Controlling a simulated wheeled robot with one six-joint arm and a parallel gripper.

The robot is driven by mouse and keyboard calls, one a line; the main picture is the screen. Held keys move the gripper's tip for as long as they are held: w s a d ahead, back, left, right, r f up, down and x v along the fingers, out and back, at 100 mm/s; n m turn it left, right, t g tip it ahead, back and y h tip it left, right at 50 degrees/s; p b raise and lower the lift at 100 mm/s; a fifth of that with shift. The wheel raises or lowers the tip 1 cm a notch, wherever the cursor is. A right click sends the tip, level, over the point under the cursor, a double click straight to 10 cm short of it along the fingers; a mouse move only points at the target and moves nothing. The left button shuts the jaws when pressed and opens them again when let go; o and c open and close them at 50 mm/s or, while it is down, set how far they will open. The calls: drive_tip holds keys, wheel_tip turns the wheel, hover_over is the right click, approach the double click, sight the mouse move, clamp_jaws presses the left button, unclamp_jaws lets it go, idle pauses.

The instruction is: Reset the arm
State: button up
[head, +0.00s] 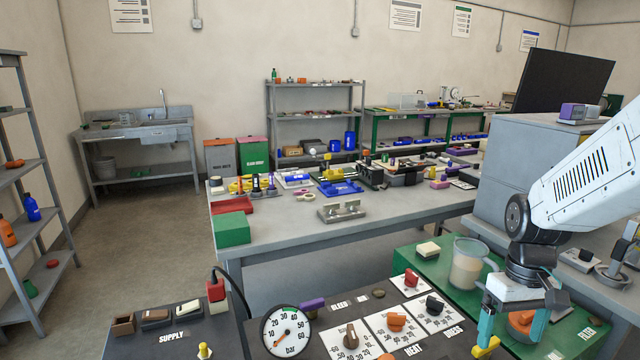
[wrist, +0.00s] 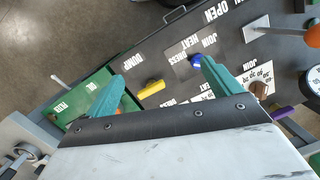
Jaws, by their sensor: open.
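My gripper (head: 520,330) hangs from the white arm at the right of the head view, over the near cart panel (head: 455,345). Its two teal fingers are spread apart with nothing held between them. In the wrist view the open fingers (wrist: 158,78) reach over the dark panel. A yellow handle (wrist: 151,89) shows in the gap between them, and a blue knob (wrist: 195,60) lies near the right finger. In the head view a yellow piece (head: 486,348) shows at the left fingertip; whether they touch I cannot tell.
Dials with orange (head: 397,321), red (head: 411,279) and dark knobs (head: 434,305) sit left of my gripper. A green tray (head: 418,258) holds a clear beaker (head: 467,264). A pressure gauge (head: 287,333) stands at the front. A grey workbench (head: 285,233) stands behind, with open floor at left.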

drive_tip(key=s+a+r+t, duration=0.1)
drive_tip(key=s+a+r, duration=0.2)
drive_tip(key=s+r, duration=0.3)
drive_tip(key=s+a+r+m+t, duration=0.1)
drive_tip(key=s+a+r, duration=0.3)
drive_tip(key=s, duration=0.5)
drive_tip(key=shift+s+r+t, duration=0.25)
drive_tip(key=shift+r+t, duration=0.35)
drive_tip(key=shift+r, duration=0.35)
idle(0.5)
